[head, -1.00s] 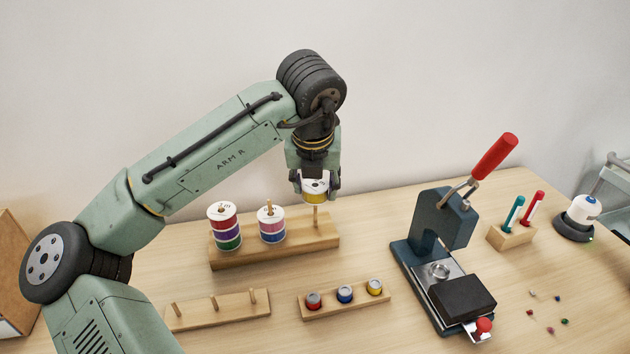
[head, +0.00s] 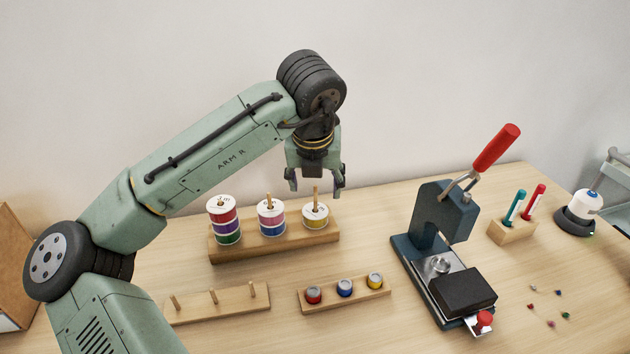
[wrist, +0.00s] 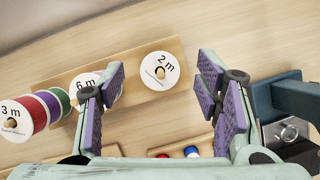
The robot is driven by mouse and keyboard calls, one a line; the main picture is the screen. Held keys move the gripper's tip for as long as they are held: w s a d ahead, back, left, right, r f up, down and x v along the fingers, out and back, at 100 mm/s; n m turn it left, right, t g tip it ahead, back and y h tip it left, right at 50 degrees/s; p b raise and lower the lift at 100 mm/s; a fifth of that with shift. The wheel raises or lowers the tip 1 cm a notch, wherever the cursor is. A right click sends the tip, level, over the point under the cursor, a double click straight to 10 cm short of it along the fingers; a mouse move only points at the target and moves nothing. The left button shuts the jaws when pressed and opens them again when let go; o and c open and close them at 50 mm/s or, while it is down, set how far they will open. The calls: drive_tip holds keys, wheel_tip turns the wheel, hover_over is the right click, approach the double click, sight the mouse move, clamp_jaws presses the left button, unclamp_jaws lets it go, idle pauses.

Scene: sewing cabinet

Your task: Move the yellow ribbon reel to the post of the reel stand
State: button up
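The yellow ribbon reel (head: 315,216) sits at the bottom of the right post (head: 316,192) of the wooden reel stand (head: 275,247). The post passes up through the reel's middle. In the wrist view the reel's white top face (wrist: 161,72) reads "2 m". My gripper (head: 315,188) is open and empty above the reel, with its fingers apart on either side of the post top. The purple finger pads (wrist: 160,105) show wide apart in the wrist view.
On the stand's left post is a stack of reels (head: 224,220); the middle post holds another stack (head: 271,218). In front are a low pegged board (head: 220,305) and a holder with several small coloured pots (head: 345,292). A blue press (head: 430,235) with a red lever stands to the right.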

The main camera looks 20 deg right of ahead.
drive_tip(key=shift+o, duration=0.7)
drive_tip(key=v, duration=1.2)
drive_tip(key=shift+w, duration=0.1)
